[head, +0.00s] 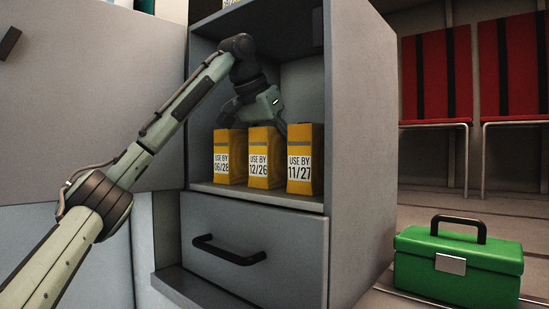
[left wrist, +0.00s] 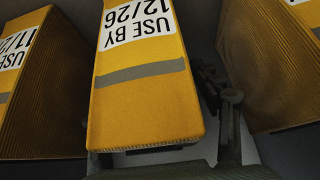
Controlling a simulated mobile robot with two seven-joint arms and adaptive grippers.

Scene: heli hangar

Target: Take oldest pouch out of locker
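Three yellow pouches stand upright in a row on the open locker's shelf. In the head view they read USE BY 06/28 (head: 229,148) on the left, 12/26 (head: 263,141) in the middle and 11/27 (head: 301,143) on the right. The 12/26 date is the earliest. My left gripper (head: 256,118) is inside the locker, above and behind the middle pouch, its fingers spread. The left wrist view shows the 12/26 pouch (left wrist: 143,90) centrally, with one dark finger beside it. The other finger is hidden there. Whether the fingers touch the pouch cannot be told. My right gripper is out of view.
The grey locker (head: 357,150) has side walls and a top around the shelf. A closed drawer (head: 255,275) with a black handle is below. A green toolbox (head: 455,270) stands on the floor at right. Red seats (head: 437,75) line the back wall.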

